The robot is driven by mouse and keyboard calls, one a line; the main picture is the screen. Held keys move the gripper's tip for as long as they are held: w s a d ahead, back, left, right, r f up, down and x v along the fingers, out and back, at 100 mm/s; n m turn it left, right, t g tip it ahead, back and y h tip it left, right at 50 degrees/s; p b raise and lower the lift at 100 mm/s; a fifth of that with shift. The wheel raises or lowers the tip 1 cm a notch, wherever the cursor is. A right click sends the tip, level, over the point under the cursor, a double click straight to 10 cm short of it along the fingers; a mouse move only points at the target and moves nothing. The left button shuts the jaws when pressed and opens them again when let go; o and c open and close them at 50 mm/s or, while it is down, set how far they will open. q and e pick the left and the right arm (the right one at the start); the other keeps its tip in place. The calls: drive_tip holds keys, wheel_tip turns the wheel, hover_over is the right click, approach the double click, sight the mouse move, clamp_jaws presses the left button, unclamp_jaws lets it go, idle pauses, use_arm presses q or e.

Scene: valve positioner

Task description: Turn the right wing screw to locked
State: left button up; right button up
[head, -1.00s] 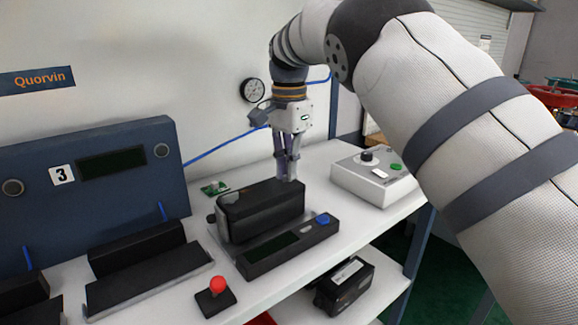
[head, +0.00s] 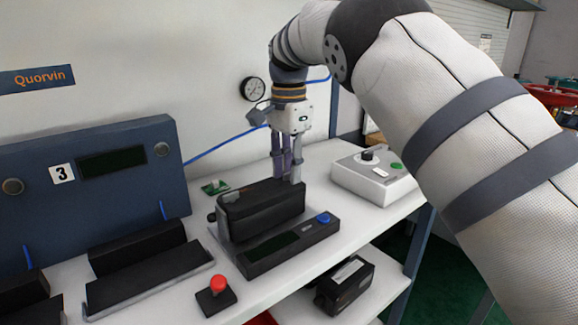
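A black valve positioner (head: 262,212) sits in a cradle on the white bench, with a dark display panel and a blue button in front of it. My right gripper (head: 287,176) points straight down at the right end of the positioner's top. Its fingertips are at the top edge, partly hidden by the positioner. I cannot make out the wing screws, or whether the fingers grip one. My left gripper is not in view.
A grey control box (head: 372,177) with a black knob and green button stands to the right. A red push button (head: 216,290) is at the front. A blue panel (head: 95,190) marked 3 and empty-looking black cradles are at left. A black device (head: 345,283) lies on the lower shelf.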

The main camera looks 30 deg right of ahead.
drive_tip(key=shift+r, duration=0.1)
wheel_tip(320, 180, up, 7)
drive_tip(key=shift+r, duration=0.2)
idle(0.5)
